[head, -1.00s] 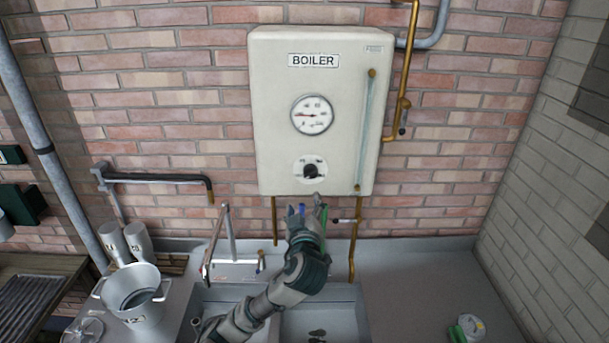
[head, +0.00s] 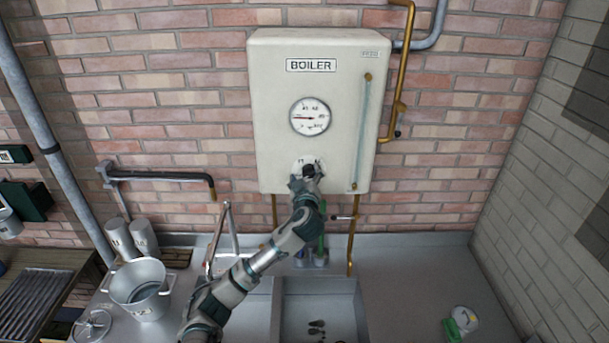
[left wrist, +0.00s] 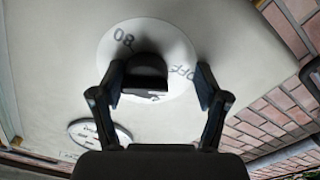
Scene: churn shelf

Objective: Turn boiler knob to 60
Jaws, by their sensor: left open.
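The cream boiler (head: 345,110) hangs on the brick wall, with a round gauge (head: 310,117) in its front. The black boiler knob (head: 308,171) is below the gauge, partly hidden by my left gripper (head: 305,178). In the left wrist view the knob (left wrist: 146,78) sits on a white round dial (left wrist: 175,50), where "80" and "OFF" can be read. My left gripper (left wrist: 158,95) is open, with one finger on each side of the knob. I cannot tell whether the fingers touch it. My right gripper is not in view.
A sink (head: 345,284) lies below the boiler, with a tap (head: 222,240) at its left. Brass pipes (head: 354,235) run down under the boiler. The counter at right is mostly clear.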

